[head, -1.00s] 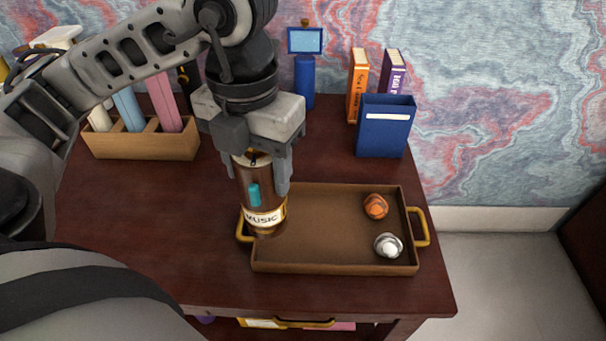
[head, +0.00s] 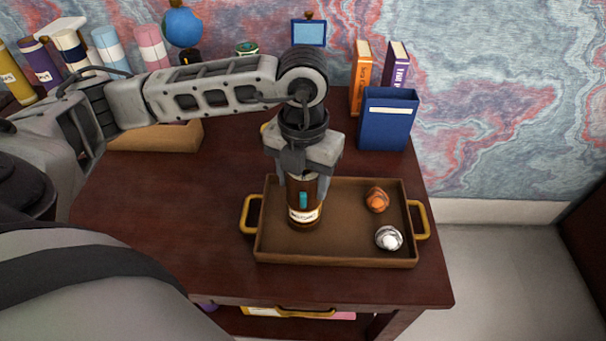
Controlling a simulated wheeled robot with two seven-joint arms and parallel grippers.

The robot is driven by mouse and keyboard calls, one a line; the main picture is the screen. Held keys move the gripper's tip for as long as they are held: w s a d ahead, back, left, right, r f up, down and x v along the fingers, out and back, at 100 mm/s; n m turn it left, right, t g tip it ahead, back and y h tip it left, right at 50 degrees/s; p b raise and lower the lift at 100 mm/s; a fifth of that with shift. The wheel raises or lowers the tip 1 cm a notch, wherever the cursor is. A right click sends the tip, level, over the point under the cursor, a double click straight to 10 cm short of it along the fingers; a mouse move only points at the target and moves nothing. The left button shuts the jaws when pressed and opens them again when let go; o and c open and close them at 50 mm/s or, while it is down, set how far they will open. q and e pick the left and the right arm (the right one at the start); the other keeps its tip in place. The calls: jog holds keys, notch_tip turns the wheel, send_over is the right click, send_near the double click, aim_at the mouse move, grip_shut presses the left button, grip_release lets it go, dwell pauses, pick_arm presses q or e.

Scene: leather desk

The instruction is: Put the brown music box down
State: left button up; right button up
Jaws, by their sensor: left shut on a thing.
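The brown music box (head: 304,213) is a brown cylinder with a pale label and a teal mark. It is upright over the left part of the brown tray (head: 345,249), its lower end inside the tray's outline. I cannot tell for sure whether its base touches the tray floor. My left gripper (head: 303,174) comes down from above and is shut around the top of the music box. My right gripper is not in view.
In the tray, an orange item (head: 376,200) and a silver-white item (head: 389,238) lie at the right. A blue holder (head: 388,120) and books (head: 361,78) stand behind. The desk (head: 150,215) left of the tray is clear.

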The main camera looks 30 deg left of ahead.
pick_arm(q)
jog(key=shift+f+b, duration=0.25)
jog(key=shift+b, duration=0.05)
jog(key=o, duration=1.5)
jog(key=shift+r, duration=0.1)
jog(key=shift+r, duration=0.1)
jog(key=shift+r+p, duration=0.25)
jog(key=shift+p, duration=0.05)
notch_tip(320, 180, up, 11)
jog(key=shift+f+b, duration=0.1)
jog(key=shift+b, duration=0.25)
jog(key=shift+r, duration=0.45)
